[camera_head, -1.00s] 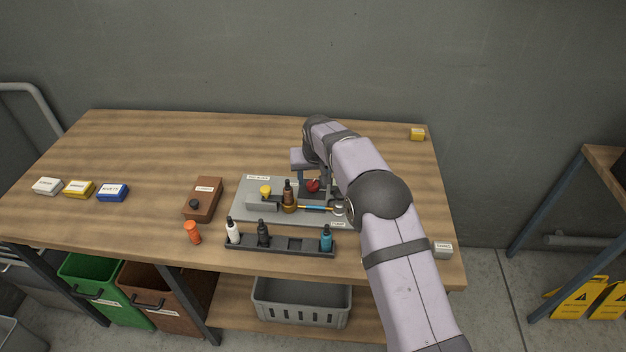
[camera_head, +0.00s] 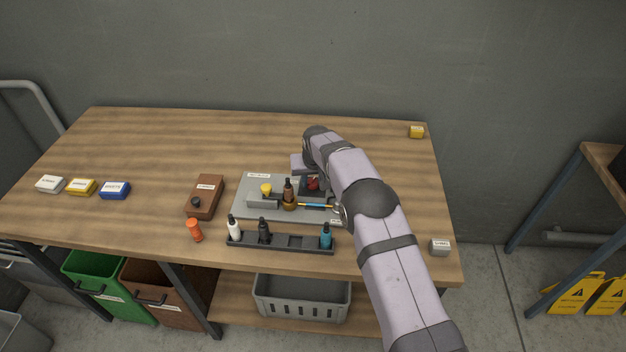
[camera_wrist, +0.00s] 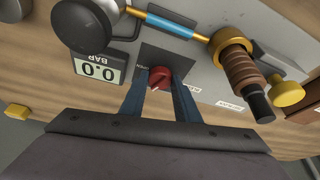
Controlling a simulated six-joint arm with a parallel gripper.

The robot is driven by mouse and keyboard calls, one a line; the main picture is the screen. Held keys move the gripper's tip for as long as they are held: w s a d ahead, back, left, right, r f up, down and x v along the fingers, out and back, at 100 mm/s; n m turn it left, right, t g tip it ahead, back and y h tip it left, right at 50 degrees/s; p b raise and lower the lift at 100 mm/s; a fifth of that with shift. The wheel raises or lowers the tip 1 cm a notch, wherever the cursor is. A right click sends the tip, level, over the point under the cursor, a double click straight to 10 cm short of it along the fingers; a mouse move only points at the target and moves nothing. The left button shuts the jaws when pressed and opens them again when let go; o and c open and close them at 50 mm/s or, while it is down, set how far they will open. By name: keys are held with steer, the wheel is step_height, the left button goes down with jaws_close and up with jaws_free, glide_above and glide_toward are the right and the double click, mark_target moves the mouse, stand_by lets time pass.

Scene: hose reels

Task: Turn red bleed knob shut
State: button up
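The red bleed knob (camera_wrist: 159,77) sits on a dark square plate (camera_head: 312,192) on the grey panel. It also shows in the head view (camera_head: 313,183), partly covered by my arm. In the wrist view, my gripper (camera_wrist: 160,84) has one blue finger on each side of the knob, with the tips close to it. The fingers are apart by about the knob's width. I cannot tell whether they touch it. A pale pointer mark shows on the knob. A gauge display reading 0.0 BAR (camera_wrist: 99,68) is beside the plate.
Around the knob stand a brown ribbed fitting (camera_wrist: 240,70), a yellow knob (camera_wrist: 287,93) and a blue-and-gold rod (camera_wrist: 170,25). A rack of bottles (camera_head: 280,242) lies in front of the panel. A brown box (camera_head: 205,197) stands left.

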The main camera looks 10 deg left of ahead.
steer(key=shift+c, duration=0.4)
steer(key=n+b, duration=0.1)
steer(key=n+y+b, duration=0.1)
steer(key=n, duration=0.1)
steer(key=shift+d+f+g, duration=0.15)
steer(key=shift+d+g, duration=0.05)
steer(key=shift+g, duration=0.1)
steer(key=shift+w+n+y+b, duration=0.1)
steer(key=shift+n+y+b, duration=0.2)
steer(key=shift+n+b, duration=0.3)
steer(key=o, duration=1)
steer(key=shift+o, duration=0.2)
steer(key=shift+r, duration=0.2)
steer(key=b+v, duration=0.2)
steer(key=v, duration=0.5)
steer(key=shift+b, duration=0.3)
